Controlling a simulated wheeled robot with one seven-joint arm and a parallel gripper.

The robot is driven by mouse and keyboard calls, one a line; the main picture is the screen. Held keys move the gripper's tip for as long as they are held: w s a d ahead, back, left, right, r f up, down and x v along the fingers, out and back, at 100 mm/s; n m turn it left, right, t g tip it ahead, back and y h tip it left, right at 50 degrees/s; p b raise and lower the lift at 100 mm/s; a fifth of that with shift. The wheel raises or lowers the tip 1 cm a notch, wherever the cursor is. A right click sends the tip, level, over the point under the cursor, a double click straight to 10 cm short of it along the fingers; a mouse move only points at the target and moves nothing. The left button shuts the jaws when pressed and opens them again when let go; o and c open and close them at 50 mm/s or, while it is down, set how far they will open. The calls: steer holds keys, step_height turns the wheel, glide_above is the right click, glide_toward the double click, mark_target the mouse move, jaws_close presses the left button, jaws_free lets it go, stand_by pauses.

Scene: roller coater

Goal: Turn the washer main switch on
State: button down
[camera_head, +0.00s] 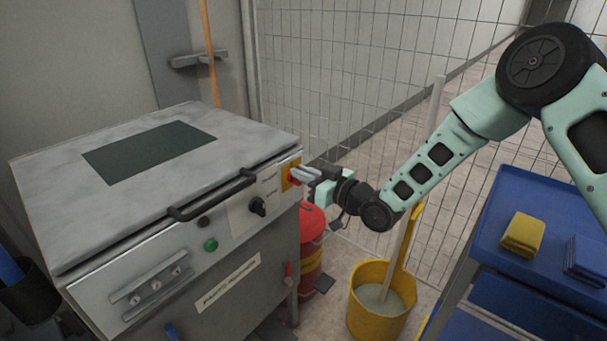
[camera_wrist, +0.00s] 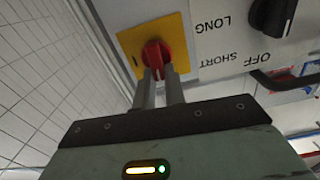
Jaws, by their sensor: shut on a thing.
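The washer main switch (camera_wrist: 155,54) is a red rotary knob on a yellow plate (camera_wrist: 132,40), seen upside down in the wrist view. In the head view the yellow plate (camera_head: 288,179) is at the right end of the washer's front panel. My gripper (camera_wrist: 158,76) has its two fingers at the red knob, closed on it from both sides. In the head view my gripper (camera_head: 297,174) reaches the panel from the right and hides most of the knob. The knob's exact angle is hard to read. The washer (camera_head: 150,230) is a grey metal box with a lid.
The black selector knob (camera_head: 257,206) and green button (camera_head: 211,245) are on the same panel, below the lid handle (camera_head: 215,194). A wire fence (camera_head: 350,90) is behind.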

steer(key=shift+w+d+f+m+b, duration=0.2)
steer(key=shift+f+m, duration=0.1)
steer(key=shift+m, duration=2.55)
steer(key=shift+w+d+f+m+b, duration=0.25)
steer(key=shift+f+m, duration=0.1)
steer(key=shift+m, duration=2.55)
steer(key=shift+w+d+f+m+b, duration=0.2)
steer(key=shift+f+m, duration=0.1)
steer(key=shift+m, duration=2.55)
steer(key=c, duration=1.5)
jaws_free()
steer(key=shift+o, duration=0.2)
steer(key=v, duration=0.7)
steer(key=shift+s, duration=0.15)
steer(key=shift+d, duration=0.15)
